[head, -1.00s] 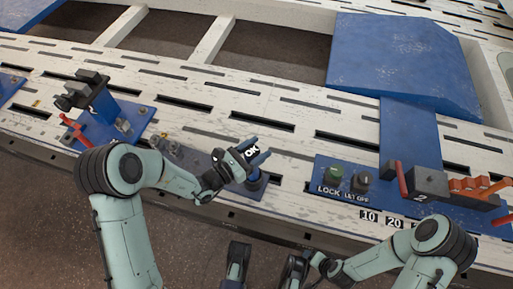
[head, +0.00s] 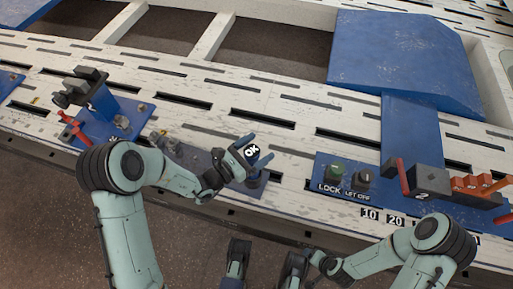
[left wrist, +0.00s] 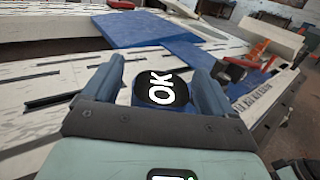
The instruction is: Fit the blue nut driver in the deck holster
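My left gripper (head: 254,150) is open, its two blue fingers on either side of a black rounded cap marked OK (head: 251,151). In the left wrist view the cap (left wrist: 162,88) sits between the fingers (left wrist: 157,75), with a narrow gap visible at its left side. The cap appears to be the top of the blue nut driver. Below it a blue round part (head: 257,179) stands on a blue plate at the deck's front edge, apparently the deck holster. The driver's shaft and its seating are hidden. My right gripper (head: 295,268) is low in the head view; its opening is unclear.
A blue stand with a black clamp (head: 92,95) and red lever is at left. At right, a blue panel holds LOCK and LET OFF knobs (head: 337,170) and a grey block (head: 426,183) with orange parts. The slotted white deck behind the gripper is clear.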

